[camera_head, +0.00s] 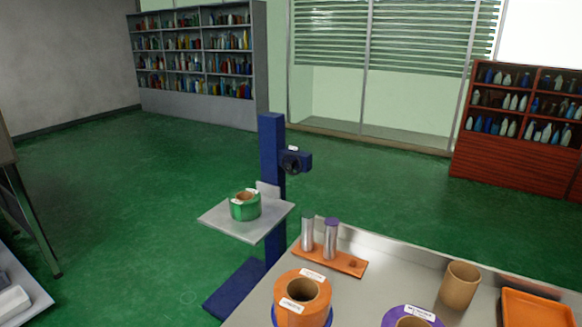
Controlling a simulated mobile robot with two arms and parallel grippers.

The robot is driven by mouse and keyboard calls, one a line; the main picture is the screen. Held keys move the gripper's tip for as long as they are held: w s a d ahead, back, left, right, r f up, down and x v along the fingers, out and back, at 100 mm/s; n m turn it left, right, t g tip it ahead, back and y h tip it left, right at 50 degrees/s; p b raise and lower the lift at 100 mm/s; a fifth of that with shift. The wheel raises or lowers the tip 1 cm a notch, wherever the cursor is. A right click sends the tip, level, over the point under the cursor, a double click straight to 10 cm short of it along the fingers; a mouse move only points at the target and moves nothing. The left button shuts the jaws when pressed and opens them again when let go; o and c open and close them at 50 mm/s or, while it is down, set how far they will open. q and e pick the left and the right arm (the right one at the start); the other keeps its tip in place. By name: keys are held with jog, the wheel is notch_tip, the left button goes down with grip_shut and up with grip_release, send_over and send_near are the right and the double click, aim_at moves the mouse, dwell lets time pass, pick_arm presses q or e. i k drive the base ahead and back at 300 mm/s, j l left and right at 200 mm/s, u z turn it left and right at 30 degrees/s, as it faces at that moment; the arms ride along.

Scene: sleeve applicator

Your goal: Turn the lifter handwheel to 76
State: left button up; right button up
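The lifter (272,150) is a blue upright column on a blue foot. A small dark handwheel (290,163) sits on a blue block on the column's right side, with a white label above it. Its number is too small to read. The lifter's grey platform (222,220) carries a green roll (245,206) with a brown core and white labels. Neither of my grippers is in view.
A metal table (372,300) at the front right holds an orange roll (287,317), a purple-topped roll (398,316), an orange rack (345,263) with two metal cylinders, a brown cup (460,283) and an orange tray (530,310). Green floor (130,220) is clear left of the lifter.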

aim_at(289, 166)
jog(key=z, duration=0.45)
jog(key=j+z, duration=0.2)
jog(key=z, duration=0.2)
jog(key=i+j+z, duration=0.1)
jog(key=z, duration=0.35)
jog(key=j+z, duration=0.25)
jog(key=j, duration=0.3)
jog(key=j+z, duration=0.25)
jog(key=j, duration=0.3)
jog(key=k+j+z, duration=0.1)
jog(key=j+z, duration=0.2)
jog(key=j, duration=0.25)
jog(key=k+j+z, duration=0.25)
jog(key=j, duration=0.3)
jog(key=i, duration=0.1)
